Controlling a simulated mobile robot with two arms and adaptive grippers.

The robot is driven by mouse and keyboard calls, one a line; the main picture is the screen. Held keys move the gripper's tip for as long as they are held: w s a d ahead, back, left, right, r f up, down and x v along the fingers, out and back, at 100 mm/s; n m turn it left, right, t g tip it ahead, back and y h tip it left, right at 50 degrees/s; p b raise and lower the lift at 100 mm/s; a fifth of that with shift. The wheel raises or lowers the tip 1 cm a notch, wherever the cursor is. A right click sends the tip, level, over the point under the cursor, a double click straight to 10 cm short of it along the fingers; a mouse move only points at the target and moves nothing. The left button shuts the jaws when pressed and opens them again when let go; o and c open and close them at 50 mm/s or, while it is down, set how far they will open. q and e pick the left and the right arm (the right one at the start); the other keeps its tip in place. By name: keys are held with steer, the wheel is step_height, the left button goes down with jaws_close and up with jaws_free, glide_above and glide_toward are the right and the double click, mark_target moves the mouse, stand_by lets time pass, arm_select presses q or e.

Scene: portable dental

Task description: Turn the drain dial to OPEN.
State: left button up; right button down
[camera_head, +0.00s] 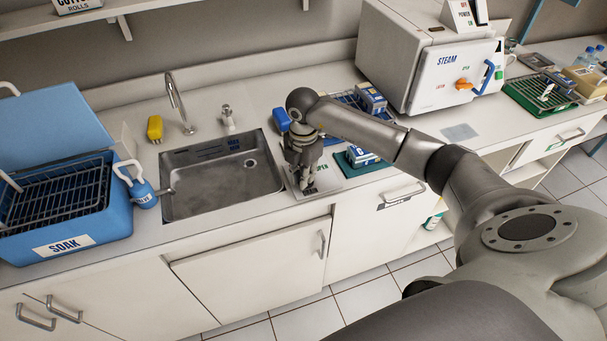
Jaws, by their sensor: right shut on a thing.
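The drain dial's pale panel (333,181) lies flat on the counter just right of the sink, and part of the green word OPEN shows on it. My right gripper (308,187) points down over this panel with its fingers shut on the drain dial. The fingers and wrist hide the dial, so I cannot tell which way it points. My left gripper is not in view.
The steel sink (215,188) lies directly left of the panel, with a tap (177,100) behind it. A blue SOAK tub (70,215) stands at the left. A STEAM unit (445,75) and a green rack (530,95) stand to the right. My right arm crosses above the counter.

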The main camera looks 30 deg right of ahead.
steer(key=c, duration=1.5)
jaws_free()
steer(key=shift+r, duration=0.1)
step_height(320, 180, up, 12)
